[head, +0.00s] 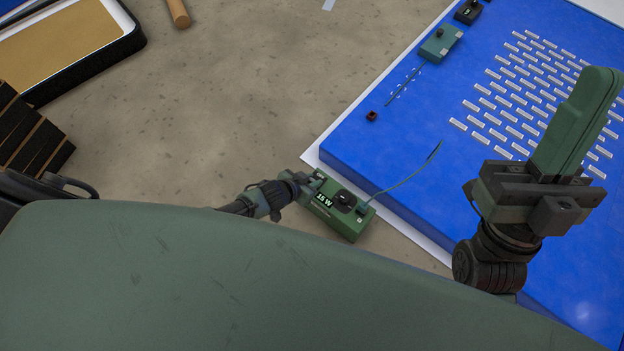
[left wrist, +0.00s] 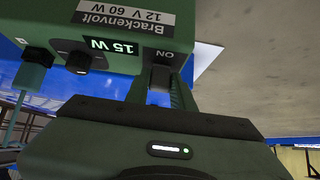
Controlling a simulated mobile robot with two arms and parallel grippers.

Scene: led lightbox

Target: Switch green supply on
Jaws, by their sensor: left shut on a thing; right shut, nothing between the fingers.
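The green supply (head: 345,218) lies by the near left edge of the blue panel, with a black knob and a display reading 15 W. In the left wrist view the supply (left wrist: 120,55) shows upside down, labelled Brackenvolt 12 V 60 W. Its switch (left wrist: 160,77) sits beside the word ON. My left gripper (head: 313,181) is at the supply's switch end. In the left wrist view its fingertips (left wrist: 165,88) are shut on the switch, partly hiding it. My right gripper (head: 580,120) is shut and empty, above the blue panel at the right.
The blue panel (head: 400,160) carries rows of white strips (head: 535,85), a teal box (head: 440,43), a black box (head: 468,11) and a small brown block (head: 372,116). A teal cable (head: 410,178) runs from the supply over the panel. A tray (head: 135,42) stands upper left.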

